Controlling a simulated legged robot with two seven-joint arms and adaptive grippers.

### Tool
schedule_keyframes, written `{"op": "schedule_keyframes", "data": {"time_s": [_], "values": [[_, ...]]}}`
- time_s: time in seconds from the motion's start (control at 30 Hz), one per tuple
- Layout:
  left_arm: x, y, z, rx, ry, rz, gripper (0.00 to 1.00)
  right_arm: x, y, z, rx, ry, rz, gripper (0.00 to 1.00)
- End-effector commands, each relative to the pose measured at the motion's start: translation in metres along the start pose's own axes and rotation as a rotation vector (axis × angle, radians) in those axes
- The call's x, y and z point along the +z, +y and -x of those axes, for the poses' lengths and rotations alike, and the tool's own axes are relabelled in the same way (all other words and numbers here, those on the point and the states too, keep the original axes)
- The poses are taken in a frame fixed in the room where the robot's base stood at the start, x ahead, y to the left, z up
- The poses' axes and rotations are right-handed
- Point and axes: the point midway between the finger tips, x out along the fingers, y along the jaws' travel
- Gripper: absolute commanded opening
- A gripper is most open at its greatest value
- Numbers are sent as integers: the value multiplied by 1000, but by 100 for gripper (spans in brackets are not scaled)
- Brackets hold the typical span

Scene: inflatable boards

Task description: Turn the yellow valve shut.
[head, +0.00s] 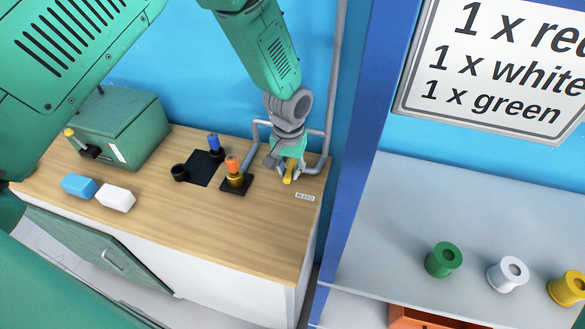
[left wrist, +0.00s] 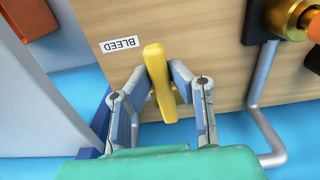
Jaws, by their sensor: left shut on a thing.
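The yellow valve handle (head: 288,175) is at the back right of the wooden bench, by the grey pipes and the BLEED label. In the left wrist view the handle (left wrist: 159,84) is a long yellow bar between my fingers. My left gripper (head: 284,160) comes down over it from above, and in the left wrist view my left gripper (left wrist: 160,85) is shut on the handle with a finger on each side. The valve body under the handle is hidden. My right gripper is not in view.
A pump fitting with an orange top (head: 233,166) stands left of the valve, near a blue-topped one (head: 214,144). Grey pipes (head: 327,150) rise beside the valve. A green box (head: 115,130) and blue and white blocks (head: 116,198) lie left. A blue post (head: 350,150) stands right.

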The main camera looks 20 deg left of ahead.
Motion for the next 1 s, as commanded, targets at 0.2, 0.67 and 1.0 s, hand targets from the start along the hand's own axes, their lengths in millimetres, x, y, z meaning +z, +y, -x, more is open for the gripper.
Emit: {"op": "schedule_keyframes", "data": {"time_s": [0.2,0.67,1.0], "values": [[-4,-2,2,2,10,-42,0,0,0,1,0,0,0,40],[-4,-2,2,1,12,-52,27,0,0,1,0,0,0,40],[-2,-2,2,0,5,-50,36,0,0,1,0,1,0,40]]}}
